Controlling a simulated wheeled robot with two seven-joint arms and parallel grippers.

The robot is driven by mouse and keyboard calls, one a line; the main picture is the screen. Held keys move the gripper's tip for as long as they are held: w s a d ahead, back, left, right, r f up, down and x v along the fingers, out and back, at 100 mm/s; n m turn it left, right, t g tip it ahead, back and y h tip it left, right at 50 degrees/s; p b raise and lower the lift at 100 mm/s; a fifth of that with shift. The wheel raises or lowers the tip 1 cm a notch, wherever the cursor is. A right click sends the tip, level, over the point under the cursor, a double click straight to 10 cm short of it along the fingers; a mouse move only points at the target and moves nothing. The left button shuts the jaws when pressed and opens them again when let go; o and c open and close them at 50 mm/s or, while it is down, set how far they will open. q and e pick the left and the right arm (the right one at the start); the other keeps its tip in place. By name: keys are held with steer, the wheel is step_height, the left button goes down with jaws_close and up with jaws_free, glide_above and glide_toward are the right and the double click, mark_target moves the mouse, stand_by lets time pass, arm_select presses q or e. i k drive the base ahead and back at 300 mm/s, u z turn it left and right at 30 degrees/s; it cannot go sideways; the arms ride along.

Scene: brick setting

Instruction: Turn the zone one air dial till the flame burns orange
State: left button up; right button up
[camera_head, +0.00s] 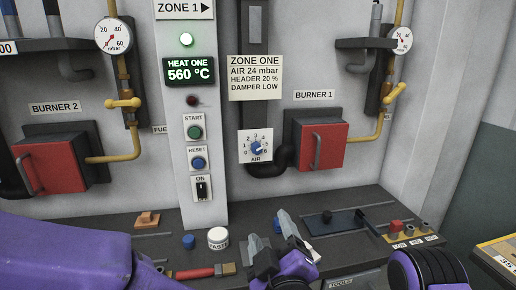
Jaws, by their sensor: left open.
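The air dial (256,145) is a blue knob on a white square plate marked 0 to 6, labelled AIR, below the zone one card (255,78). Its exact pointer setting is too small to read surely. The burner 1 (318,142) red door is shut, and no flame shows. My left gripper (267,226) is low in the middle, over the bench, with its grey fingers apart and nothing between them. It is below the dial and not touching it. My right gripper is out of view.
The grey bench (345,205) holds a white paste pot (218,238), a blue cap (189,242), a brush (205,271) and an orange block (147,219). Burner 2 (55,165) is at left. A control column (193,110) stands left of the dial. The dial's front is clear.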

mark_target(256, 147)
steer(key=i, duration=0.9)
